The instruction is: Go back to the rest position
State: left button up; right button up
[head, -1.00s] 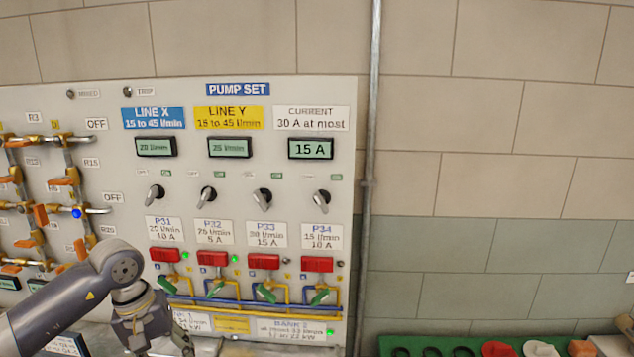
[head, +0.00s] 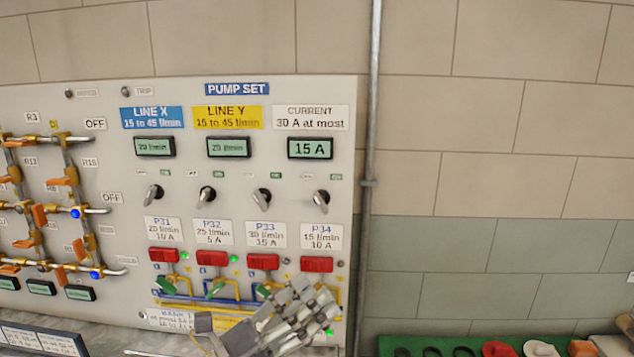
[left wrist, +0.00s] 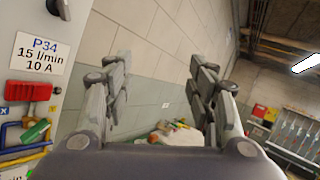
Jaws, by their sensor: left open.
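My left gripper (head: 312,310) is in the lower middle of the head view, in front of the bottom right of the pump set panel (head: 230,180). In the left wrist view its two fingers (left wrist: 160,95) stand wide apart with nothing between them. The P34 label (left wrist: 40,55) and the red switch (left wrist: 28,90) under it are to the left of the fingers, apart from them. In the head view the gripper hides part of the BANK 2 label and the lower right pipes. My right gripper is in neither view.
Four-knob row (head: 208,194) and red switches (head: 212,258) stick out from the panel. A vertical pipe (head: 370,180) runs up the wall beside it. A green tray (head: 400,346) with several items lies at the lower right. The wall right of the pipe is clear.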

pick_arm(q)
jog(key=w+a+f+n+t+y, duration=0.1)
jog(key=a+f+n+t+y, duration=0.1)
jog(key=a+f+n+y, duration=0.9)
jog(key=a+f+n+t+y, duration=0.25)
jog(key=a+n+y, duration=0.3)
jog(key=n, duration=1.15)
jog(key=s+a+f+n+g+y, duration=0.3)
jog(key=s+f+n+g, duration=0.25)
jog(key=f, duration=0.45)
jog(key=s+f+n+g+h, duration=0.1)
jog(key=s+f+n+g, duration=0.4)
jog(key=s, duration=0.5)
jog(key=s+f+n+g+h, duration=0.1)
jog(key=s+f+n+g, duration=0.2)
jog(key=s+f, duration=0.6)
jog(key=s+f+g+b, duration=0.1)
jog(key=s+f+b, duration=0.15)
jog(key=f, duration=1.25)
jog(key=s+f+g+b, duration=0.1)
jog(key=f+b, duration=0.2)
jog(key=f, duration=1.2)
jog(key=s+a+f+b, duration=0.2)
jog(key=s+f+b, duration=0.2)
jog(key=s+f, duration=1.2)
notch_tip(320, 180, down, 3)
jog(key=shift+s+a+f+m+g+y, duration=0.1)
jog(key=shift+s+a+m+g+y, duration=0.05)
jog(key=shift+a+m+g+y, duration=0.2)
